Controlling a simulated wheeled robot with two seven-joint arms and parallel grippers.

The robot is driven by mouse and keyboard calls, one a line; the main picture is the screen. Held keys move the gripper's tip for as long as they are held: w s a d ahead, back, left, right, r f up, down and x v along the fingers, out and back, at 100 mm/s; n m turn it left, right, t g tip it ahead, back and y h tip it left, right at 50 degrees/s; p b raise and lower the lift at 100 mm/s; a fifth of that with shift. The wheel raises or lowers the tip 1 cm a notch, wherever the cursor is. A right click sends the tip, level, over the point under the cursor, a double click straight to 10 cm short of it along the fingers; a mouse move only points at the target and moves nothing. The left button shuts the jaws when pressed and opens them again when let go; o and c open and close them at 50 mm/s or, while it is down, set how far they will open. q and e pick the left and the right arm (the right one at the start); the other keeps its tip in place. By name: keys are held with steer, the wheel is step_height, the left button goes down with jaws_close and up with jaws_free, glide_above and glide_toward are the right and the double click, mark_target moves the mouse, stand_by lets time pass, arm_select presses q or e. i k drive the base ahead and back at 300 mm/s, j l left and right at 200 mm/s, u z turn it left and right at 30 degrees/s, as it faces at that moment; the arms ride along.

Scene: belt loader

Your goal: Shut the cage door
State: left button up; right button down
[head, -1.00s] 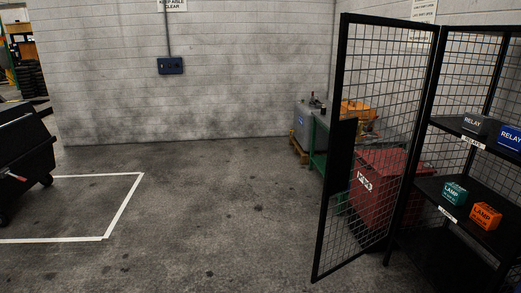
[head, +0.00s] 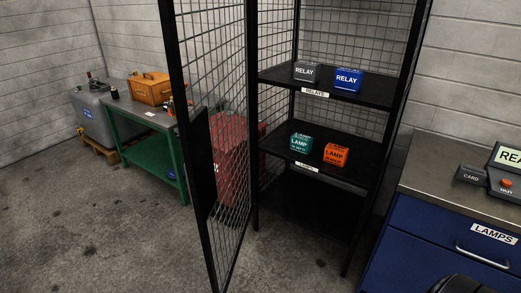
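The cage door (head: 228,150) is a black-framed wire mesh panel in the middle of the head view. It stands open, swung out toward me from the left post of the cage. A dark plate (head: 200,162) sits on its free edge. The cage (head: 330,110) has black shelves behind an open front. Its upper shelf holds a grey relay box (head: 306,71) and a blue relay box (head: 348,80). Its lower shelf holds a teal lamp box (head: 300,143) and an orange lamp box (head: 336,154).
A blue cabinet (head: 425,232) with a grey top stands at the right, bearing a card reader (head: 472,175). A green workbench (head: 150,152), a grey tank (head: 92,118) and a red container (head: 228,148) stand left of and behind the door. The floor at lower left is clear.

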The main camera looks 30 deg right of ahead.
mark_target(194, 130)
steer(key=i+j+z, duration=0.6)
steer(key=z, duration=0.2)
steer(key=i+j+z, duration=0.2)
steer(key=j+z, duration=0.25)
steer(key=i+j+z, duration=0.1)
steer(key=j+z, duration=0.3)
steer(key=j, duration=0.1)
